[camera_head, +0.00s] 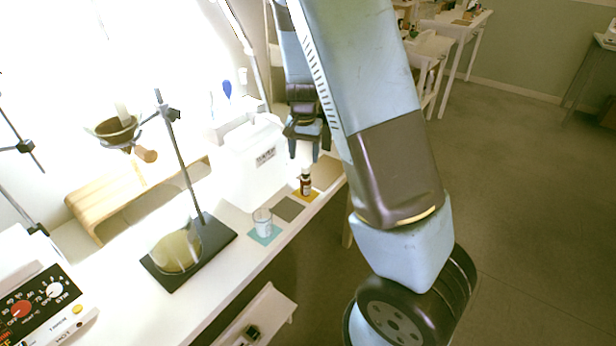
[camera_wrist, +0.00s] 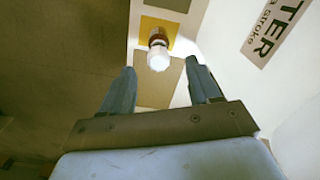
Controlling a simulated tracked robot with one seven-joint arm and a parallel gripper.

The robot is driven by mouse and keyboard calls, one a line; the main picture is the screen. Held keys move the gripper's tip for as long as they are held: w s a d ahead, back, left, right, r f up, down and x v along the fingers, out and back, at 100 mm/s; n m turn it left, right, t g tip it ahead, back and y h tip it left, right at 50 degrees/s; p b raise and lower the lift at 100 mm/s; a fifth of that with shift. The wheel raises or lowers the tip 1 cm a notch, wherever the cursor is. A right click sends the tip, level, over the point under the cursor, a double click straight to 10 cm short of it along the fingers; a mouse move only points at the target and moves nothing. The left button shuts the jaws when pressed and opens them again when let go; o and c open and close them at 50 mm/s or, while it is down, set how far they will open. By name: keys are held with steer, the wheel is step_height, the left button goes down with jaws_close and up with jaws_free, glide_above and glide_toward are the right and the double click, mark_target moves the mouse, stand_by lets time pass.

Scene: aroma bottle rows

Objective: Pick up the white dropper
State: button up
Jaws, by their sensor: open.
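A small amber bottle (camera_head: 306,186) with a pale label stands upright on a yellow square (camera_head: 312,196) near the bench edge. In the wrist view, a white rounded top (camera_wrist: 159,60), which looks like the white dropper, shows above the brown bottle on the yellow square (camera_wrist: 170,28). My gripper (camera_head: 304,150) points down above the bottle. In the wrist view its two fingers (camera_wrist: 159,72) are spread apart, with nothing between their tips, and the white top is just beyond them.
A glass beaker (camera_head: 262,221) stands on a teal square, beside an empty grey-green square (camera_head: 289,208). A white box (camera_head: 254,160) with lettering stands close left of the gripper. A stand with a dark base (camera_head: 215,240) is further left. The bench's front edge is near the bottle.

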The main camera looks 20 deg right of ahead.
mark_target(305, 165)
steer(key=shift+w+d+f, duration=0.1)
steer(key=shift+d+f, duration=0.05)
steer(key=shift+f, duration=2.6)
steer(key=shift+c, duration=0.4)
steer(key=c, duration=0.6)
